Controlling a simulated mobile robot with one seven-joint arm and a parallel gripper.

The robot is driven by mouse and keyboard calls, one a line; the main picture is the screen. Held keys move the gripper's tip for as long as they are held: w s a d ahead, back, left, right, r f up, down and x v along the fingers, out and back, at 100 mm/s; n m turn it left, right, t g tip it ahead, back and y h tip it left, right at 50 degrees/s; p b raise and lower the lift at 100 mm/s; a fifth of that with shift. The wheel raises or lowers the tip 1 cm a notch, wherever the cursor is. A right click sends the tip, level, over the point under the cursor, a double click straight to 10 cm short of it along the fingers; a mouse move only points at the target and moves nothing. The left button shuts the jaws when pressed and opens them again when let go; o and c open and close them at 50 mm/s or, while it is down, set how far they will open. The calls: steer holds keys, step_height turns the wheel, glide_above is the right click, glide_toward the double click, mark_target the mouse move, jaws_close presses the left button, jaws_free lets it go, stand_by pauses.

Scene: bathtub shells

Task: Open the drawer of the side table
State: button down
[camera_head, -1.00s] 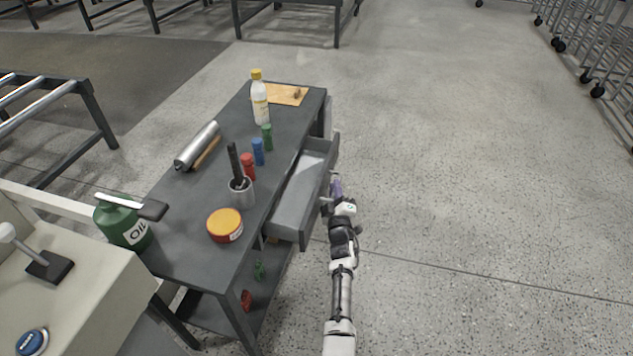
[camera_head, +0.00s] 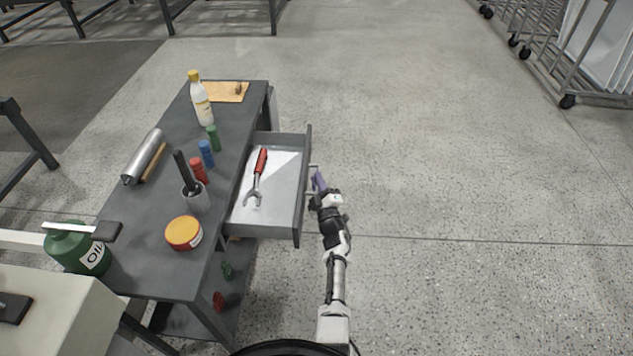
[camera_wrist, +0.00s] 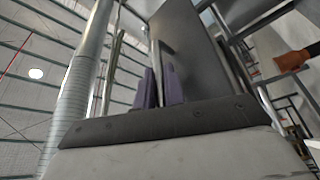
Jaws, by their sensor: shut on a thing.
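The dark grey side table (camera_head: 150,226) stands left of centre in the head view. Its drawer (camera_head: 276,217) is pulled well out to the right. A wrench with a red handle (camera_head: 262,160) lies inside it. My gripper (camera_head: 316,181) is at the outer side of the drawer front, shut on the drawer handle (camera_head: 313,169). In the wrist view the purple fingers (camera_wrist: 161,88) are close together around a thin bar, with the grey drawer front (camera_wrist: 195,50) behind them.
A green oil can (camera_head: 75,252) is at the near left. The floor (camera_head: 450,190) to the right is clear.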

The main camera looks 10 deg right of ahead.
steer(key=c, duration=1.5)
jaws_free()
steer(key=v, duration=1.3)
steer(key=shift+s+p, duration=0.35)
steer(key=shift+s, duration=0.05)
steer(key=shift+w, duration=0.1)
